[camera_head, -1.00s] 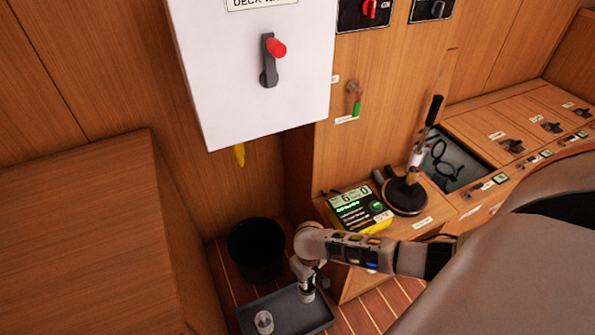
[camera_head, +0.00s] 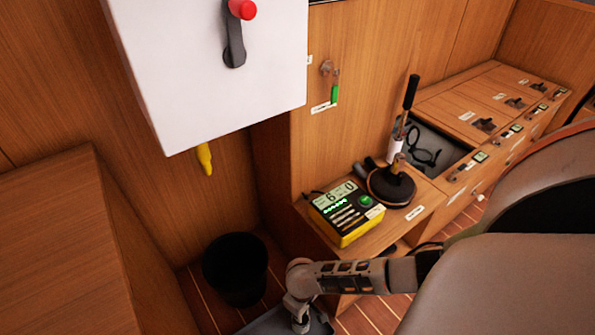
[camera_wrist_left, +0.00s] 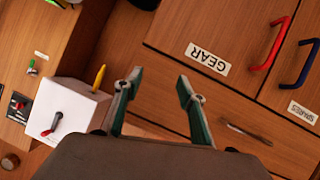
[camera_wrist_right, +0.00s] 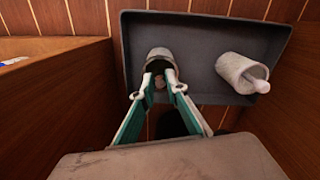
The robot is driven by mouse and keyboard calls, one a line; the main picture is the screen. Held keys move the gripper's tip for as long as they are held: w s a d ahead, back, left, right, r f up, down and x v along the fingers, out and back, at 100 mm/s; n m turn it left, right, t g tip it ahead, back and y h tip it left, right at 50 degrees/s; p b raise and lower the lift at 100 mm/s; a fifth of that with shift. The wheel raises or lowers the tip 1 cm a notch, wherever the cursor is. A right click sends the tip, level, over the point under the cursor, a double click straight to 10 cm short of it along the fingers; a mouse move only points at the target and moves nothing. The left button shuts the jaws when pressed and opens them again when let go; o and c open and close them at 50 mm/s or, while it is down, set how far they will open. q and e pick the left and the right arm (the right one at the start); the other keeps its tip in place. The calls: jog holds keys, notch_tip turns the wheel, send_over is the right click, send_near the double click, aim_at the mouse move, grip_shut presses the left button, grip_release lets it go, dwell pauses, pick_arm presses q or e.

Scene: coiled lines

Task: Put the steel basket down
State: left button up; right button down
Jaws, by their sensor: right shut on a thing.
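The steel basket looks to be the small grey metal cup (camera_wrist_right: 160,60) in the right wrist view. My right gripper (camera_wrist_right: 166,80) is shut on it, with a fingertip at each side. It is over the grey tray (camera_wrist_right: 200,30); I cannot tell whether it touches the tray. In the head view my right gripper is at the bottom edge, and the cup is not visible there. The tray (camera_head: 262,325) is partly cut off. My left gripper (camera_wrist_left: 160,80) is open and empty, facing wooden drawer fronts.
A second grey cylinder with a pale knob (camera_wrist_right: 243,73) lies in the tray's right part. A black bin (camera_head: 235,270) stands beside the tray. A yellow meter (camera_head: 346,212) and a black round-based tool (camera_head: 390,186) stand on the wooden ledge. A white box (camera_head: 205,75) juts from the wall.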

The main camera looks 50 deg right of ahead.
jog(key=shift+w+r, duration=0.2)
jog(key=shift+f, duration=0.3)
jog(key=c, duration=2)
grip_release()
jog(key=shift+r, duration=0.1)
